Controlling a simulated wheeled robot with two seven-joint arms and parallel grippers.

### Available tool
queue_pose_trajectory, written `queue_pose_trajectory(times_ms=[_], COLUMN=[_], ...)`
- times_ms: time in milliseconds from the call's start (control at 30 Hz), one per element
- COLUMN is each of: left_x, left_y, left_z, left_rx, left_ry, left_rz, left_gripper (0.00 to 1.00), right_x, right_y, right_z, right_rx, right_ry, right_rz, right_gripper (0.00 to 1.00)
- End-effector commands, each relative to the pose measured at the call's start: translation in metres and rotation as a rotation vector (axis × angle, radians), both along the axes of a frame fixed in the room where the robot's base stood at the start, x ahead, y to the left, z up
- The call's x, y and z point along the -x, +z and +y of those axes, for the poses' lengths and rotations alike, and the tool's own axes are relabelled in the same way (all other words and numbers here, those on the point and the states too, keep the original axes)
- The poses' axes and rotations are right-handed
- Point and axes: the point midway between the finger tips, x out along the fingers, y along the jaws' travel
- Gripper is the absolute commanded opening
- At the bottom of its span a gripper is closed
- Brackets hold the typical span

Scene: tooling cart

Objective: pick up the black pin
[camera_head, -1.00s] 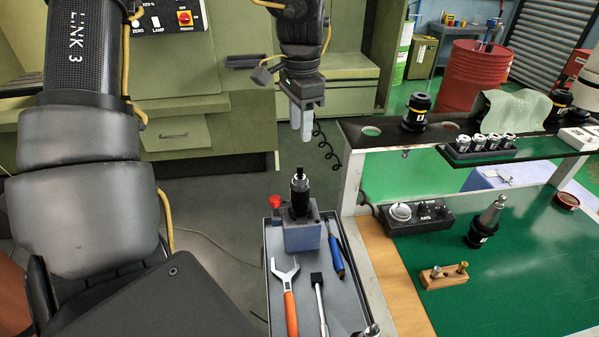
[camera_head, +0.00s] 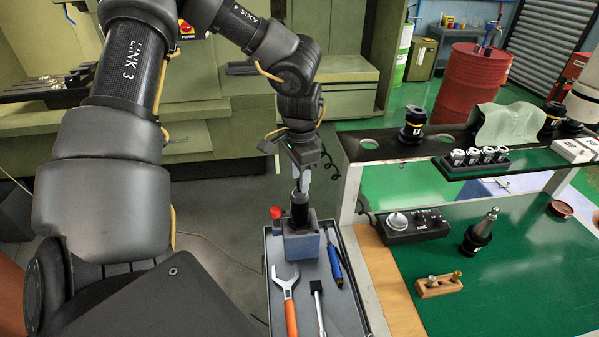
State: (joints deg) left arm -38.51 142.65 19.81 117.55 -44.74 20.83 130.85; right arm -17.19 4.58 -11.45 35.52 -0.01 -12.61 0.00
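A black upright piece (camera_head: 299,211), which I take for the black pin, stands in a blue-grey block (camera_head: 301,243) on the grey tray. Its narrow top is hidden behind the fingers. My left gripper (camera_head: 302,185) points down right at the top of this piece, with its pale fingers level with the hidden tip. I cannot tell whether the fingers are apart or closed on it. My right gripper is not in view.
The tray (camera_head: 351,316) also holds an orange-handled wrench (camera_head: 289,306), a dark-headed tool (camera_head: 318,304), a blue screwdriver (camera_head: 336,267) and a red-capped item (camera_head: 275,219). To the right is the green bench (camera_head: 510,275) with a raised shelf.

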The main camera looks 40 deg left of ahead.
Motion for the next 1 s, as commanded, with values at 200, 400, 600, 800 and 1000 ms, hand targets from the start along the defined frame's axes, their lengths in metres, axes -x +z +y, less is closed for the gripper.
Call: queue_pose_trajectory(times_ms=[200,400,600,800,1000], left_x=[0.000,0.000,0.000,0.000,-0.001], left_y=[-0.001,0.000,0.000,0.001,0.013], left_z=[0.000,0.000,0.000,0.000,0.000], left_rx=[0.000,0.000,0.000,-0.001,0.000], left_ry=[0.000,0.000,0.000,0.000,-0.001], left_rz=[-0.001,-0.001,-0.001,-0.001,-0.005], left_gripper=[0.36,0.09,0.00,0.00,0.00], right_x=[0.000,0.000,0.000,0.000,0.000], right_y=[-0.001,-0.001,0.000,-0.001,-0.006], right_z=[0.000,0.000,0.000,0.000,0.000], right_rx=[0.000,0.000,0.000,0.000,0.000], right_ry=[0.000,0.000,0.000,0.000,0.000], right_rz=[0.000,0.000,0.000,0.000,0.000], right_gripper=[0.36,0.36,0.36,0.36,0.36])
